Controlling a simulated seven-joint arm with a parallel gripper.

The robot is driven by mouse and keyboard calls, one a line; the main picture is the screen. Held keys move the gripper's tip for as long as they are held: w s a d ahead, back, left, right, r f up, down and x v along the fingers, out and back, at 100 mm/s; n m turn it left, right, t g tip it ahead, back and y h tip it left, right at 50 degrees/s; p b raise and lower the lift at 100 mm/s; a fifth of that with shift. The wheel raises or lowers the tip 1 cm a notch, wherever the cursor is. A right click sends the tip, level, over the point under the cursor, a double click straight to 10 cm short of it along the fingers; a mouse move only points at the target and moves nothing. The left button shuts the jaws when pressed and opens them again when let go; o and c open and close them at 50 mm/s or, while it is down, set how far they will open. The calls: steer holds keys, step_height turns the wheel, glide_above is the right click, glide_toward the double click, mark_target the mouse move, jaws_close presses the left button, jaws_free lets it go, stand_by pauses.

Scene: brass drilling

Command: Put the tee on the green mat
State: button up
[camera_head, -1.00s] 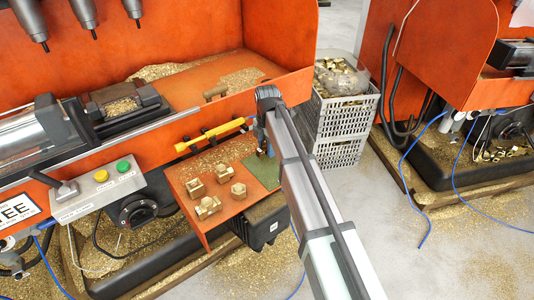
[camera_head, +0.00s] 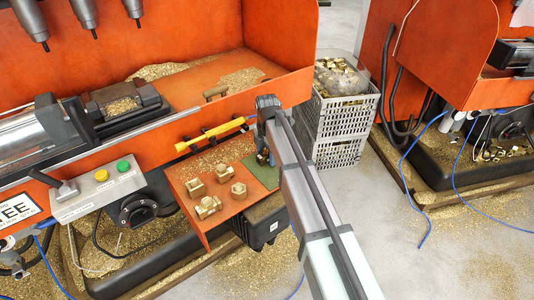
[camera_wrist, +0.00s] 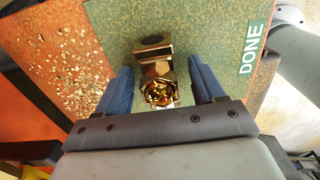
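The green mat (camera_head: 266,178) lies at the right end of the orange shelf, and it fills much of the wrist view (camera_wrist: 205,30), with a "DONE" label at its right edge. A brass tee (camera_wrist: 155,68) is over the mat between the fingers of my gripper (camera_wrist: 161,78). The fingers are apart, with a gap visible on both sides of the tee. Whether the tee rests fully on the mat is hard to tell. In the head view my gripper (camera_head: 262,156) is low at the mat, and my arm hides the tee.
Several brass fittings (camera_head: 208,207) stand on the orange shelf (camera_head: 205,233) left of the mat. A yellow-handled tool (camera_head: 212,134) is behind them. Grey crates (camera_head: 340,118) of brass parts stand at the right. A control box (camera_head: 100,190) is at the left.

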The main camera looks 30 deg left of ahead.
step_height(320, 180, up, 12)
steer(key=shift+r, duration=0.15)
stand_by(0.7)
steer(key=shift+d, duration=0.1)
